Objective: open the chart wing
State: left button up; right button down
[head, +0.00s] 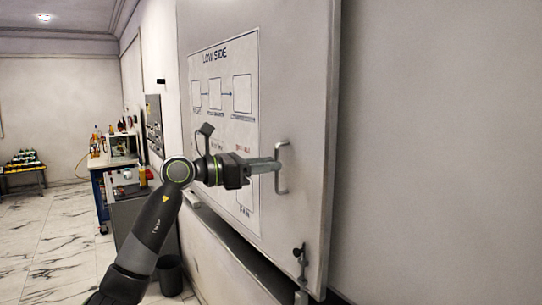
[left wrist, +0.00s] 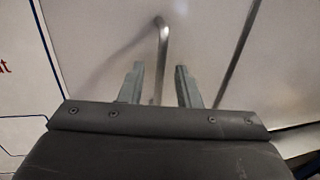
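The chart wing (head: 305,75) is a large pale panel. It carries a "LOW SIDE" chart (head: 222,75) and a metal bar handle (head: 283,180) near its right edge. My left gripper (head: 276,164) is level with the handle, its fingertips at the bar. In the left wrist view the handle (left wrist: 163,45) runs between the two fingertips of the gripper (left wrist: 159,68), with a gap on each side. The fingers are open. Whether a finger touches the bar cannot be told. My right gripper is not in view.
A small dark latch-like fitting (head: 299,252) sits at the panel's lower right. A ledge (head: 235,250) runs below the panel. A bin (head: 170,275) and a bench with items (head: 125,183) stand at left. Marble floor (head: 45,240) is open farther left.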

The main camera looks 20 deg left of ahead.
pick_arm(q)
jog(key=shift+w+d, duration=0.4)
jog(key=shift+d, duration=0.1)
jog(key=shift+c, duration=0.2)
grip_shut()
